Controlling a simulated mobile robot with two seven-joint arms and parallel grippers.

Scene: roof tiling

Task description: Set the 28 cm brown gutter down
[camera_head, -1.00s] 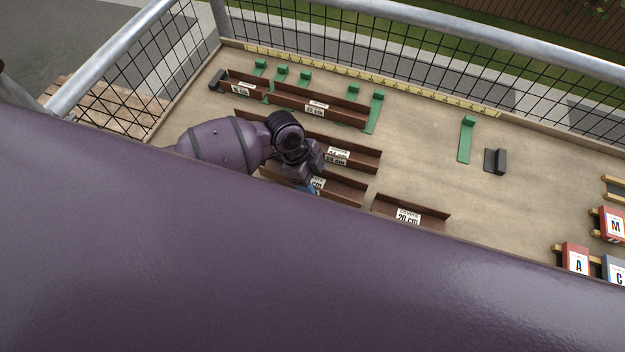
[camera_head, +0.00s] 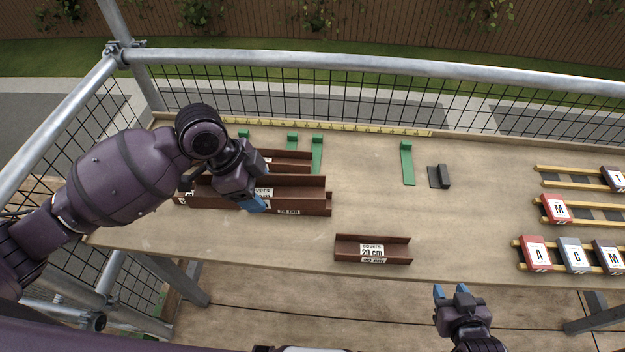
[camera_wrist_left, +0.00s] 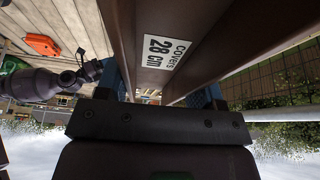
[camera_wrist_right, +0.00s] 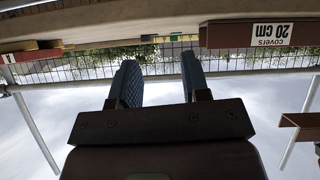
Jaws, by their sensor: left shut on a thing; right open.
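The brown gutter marked 28 cm (camera_wrist_left: 150,30) fills the middle of the left wrist view, its label facing the camera. My left gripper (camera_head: 254,203) is shut on this gutter, with a blue finger on either side of it. In the head view the brown channel at that gripper (camera_head: 300,200) lies at or just above the bench; I cannot tell whether it touches.
A 20 cm brown gutter (camera_head: 372,250) lies near the bench's front edge. Another brown gutter (camera_head: 290,160) lies behind my left gripper. Green brackets (camera_head: 407,163) and a dark block (camera_head: 439,177) stand further back. Lettered blocks on yellow rails (camera_head: 536,253) are at right. The middle right is clear.

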